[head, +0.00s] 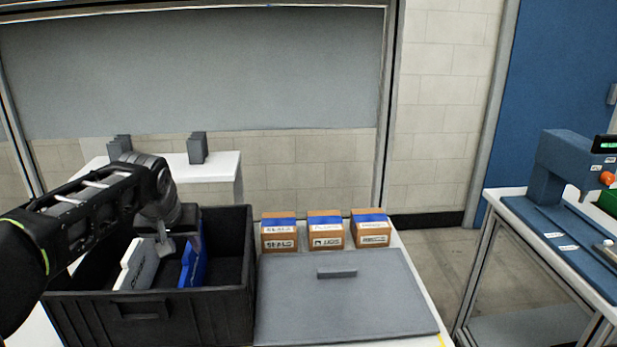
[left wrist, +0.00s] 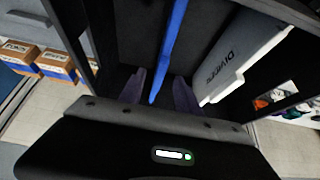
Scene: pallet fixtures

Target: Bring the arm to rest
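My left gripper (head: 164,247) reaches down into the black crate (head: 225,318), between a white panel (head: 137,265) and a blue panel (head: 192,262). Both panels stand on edge inside the crate. In the left wrist view the two fingers of my left gripper (left wrist: 159,92) are apart, with the edge of the blue panel (left wrist: 171,48) showing between them. No contact with the blue panel shows there. The white panel, with dark lettering, also shows in the left wrist view (left wrist: 241,57), to the right of the fingers. My right gripper is not in view.
A grey lid with a handle (head: 345,300) lies on the table right of the crate. Several cardboard boxes (head: 325,232) stand behind it. A white stand with grey blocks (head: 213,168) is behind the crate. A blue machine (head: 565,170) stands on the right-hand bench.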

